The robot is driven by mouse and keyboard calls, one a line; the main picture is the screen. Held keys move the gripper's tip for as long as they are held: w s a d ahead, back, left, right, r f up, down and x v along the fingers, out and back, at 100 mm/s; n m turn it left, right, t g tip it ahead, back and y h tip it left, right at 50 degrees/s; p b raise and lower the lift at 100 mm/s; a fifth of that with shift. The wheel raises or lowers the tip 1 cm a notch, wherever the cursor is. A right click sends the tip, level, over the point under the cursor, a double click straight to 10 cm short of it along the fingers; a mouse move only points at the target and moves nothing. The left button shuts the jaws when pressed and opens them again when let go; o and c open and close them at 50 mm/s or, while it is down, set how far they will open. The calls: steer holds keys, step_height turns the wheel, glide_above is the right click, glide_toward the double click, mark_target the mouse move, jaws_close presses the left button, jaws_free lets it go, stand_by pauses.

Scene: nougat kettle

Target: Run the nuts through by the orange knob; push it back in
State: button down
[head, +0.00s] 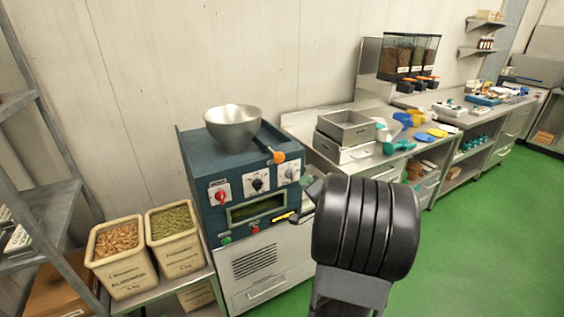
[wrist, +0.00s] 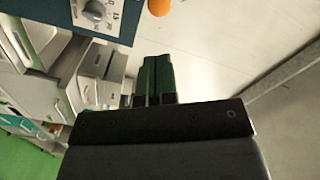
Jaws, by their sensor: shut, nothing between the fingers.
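The orange knob (head: 279,157) sits at the end of a dark bar beside the steel bowl (head: 233,128), above the dials at the front of the blue machine (head: 205,160). The knob also shows at the top of the wrist view (wrist: 159,7). My gripper (wrist: 157,65) is shut and empty, its green fingers apart from the knob. In the head view, my black arm stands in front of the machine's right side and hides most of the gripper. A small window (head: 257,208) on the machine's front shows something green inside.
Crates of almonds (head: 118,272) and pistachios (head: 178,257) stand left of the machine. Grey trays (head: 345,128) and a teal scoop (head: 399,147) are on the counter at right. Dispensers (head: 408,60) stand behind. The green floor (head: 470,240) at right is clear.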

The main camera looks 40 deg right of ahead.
steer(key=m, duration=0.5)
steer(key=m+p, duration=0.1)
steer(key=p, duration=0.1)
glide_toward(275, 154)
steer(key=w, duration=0.2)
steer(key=w+d+f, duration=0.1)
steer(key=w, duration=0.1)
steer(key=w+d, duration=0.1)
steer(key=w, duration=0.1)
steer(key=shift+d+f, duration=0.1)
steer(key=shift+f, duration=0.15)
steer(key=w, duration=0.4)
steer(key=w+p, duration=0.1)
steer(key=w, duration=0.1)
steer(key=shift+d+r, duration=0.15)
steer(key=shift+d, duration=0.2)
steer(key=shift+s+r, duration=0.1)
steer(key=shift+r, duration=0.1)
steer(key=shift+s, duration=0.1)
